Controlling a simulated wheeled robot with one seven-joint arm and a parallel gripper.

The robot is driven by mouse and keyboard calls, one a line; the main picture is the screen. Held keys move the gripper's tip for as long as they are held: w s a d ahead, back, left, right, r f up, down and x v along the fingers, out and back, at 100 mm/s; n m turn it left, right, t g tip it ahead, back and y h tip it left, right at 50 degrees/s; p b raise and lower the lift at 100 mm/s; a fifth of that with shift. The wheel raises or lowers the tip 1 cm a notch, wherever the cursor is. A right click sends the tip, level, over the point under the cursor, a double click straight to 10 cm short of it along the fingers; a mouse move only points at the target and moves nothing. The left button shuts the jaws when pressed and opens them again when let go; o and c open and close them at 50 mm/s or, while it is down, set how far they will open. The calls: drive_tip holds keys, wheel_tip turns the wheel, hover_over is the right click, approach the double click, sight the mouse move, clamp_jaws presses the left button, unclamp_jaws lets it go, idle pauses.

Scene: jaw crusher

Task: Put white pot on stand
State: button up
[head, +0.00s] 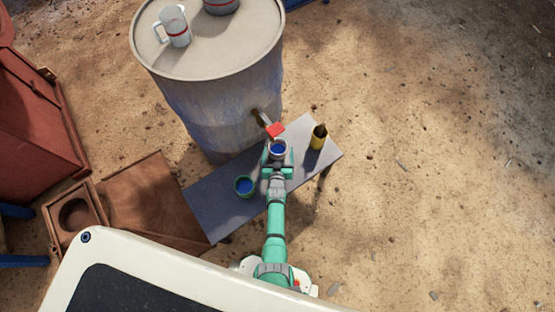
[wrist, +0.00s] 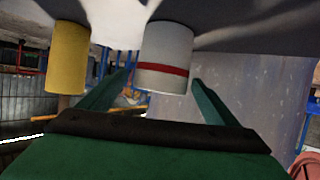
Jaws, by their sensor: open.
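A white pot (head: 278,149) with a blue inside stands upright on a low grey bench (head: 220,205), below a red tap handle. In the wrist view, which looks upside down, the white pot (wrist: 165,52) has a red band. My gripper (head: 278,161) is open at the pot, with one green finger on each side of it. I cannot tell whether either finger touches it. A brown wooden piece with a round opening (head: 100,210) stands at the left; I cannot tell whether it is the stand.
A green pot (head: 244,187) and a yellow bottle (head: 318,141) stand on the bench; the yellow one shows beside the white pot in the wrist view (wrist: 68,60). A large drum (head: 215,105) behind holds a white mug (head: 174,27) and a grey pot. The red tap handle (head: 275,130) is close.

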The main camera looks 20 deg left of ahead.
drive_tip(key=s+d+r+m, duration=0.1)
drive_tip(key=s+d+r, duration=0.3)
drive_tip(key=s+r, duration=0.3)
drive_tip(key=s+d+r+t+h, duration=0.1)
drive_tip(key=s+d+r, duration=0.25)
drive_tip(key=s, duration=0.55)
drive_tip(key=s+d+r+m, duration=0.1)
drive_tip(key=s+d+r, duration=0.3)
drive_tip(key=s+r, duration=0.4)
drive_tip(key=s+d+r, duration=0.1)
drive_tip(key=s+r, duration=0.2)
drive_tip(key=r, duration=0.4)
drive_tip(key=s+d+r+m+t+h, duration=0.1)
drive_tip(key=s+r, duration=0.3)
drive_tip(key=r, duration=0.4)
drive_tip(key=s+d+r+h, duration=0.1)
drive_tip(key=s+r, duration=0.3)
drive_tip(key=r, duration=0.4)
drive_tip(key=shift+s+r+m, duration=0.15)
drive_tip(key=shift+r+m, duration=0.1)
drive_tip(key=shift+m, duration=0.05)
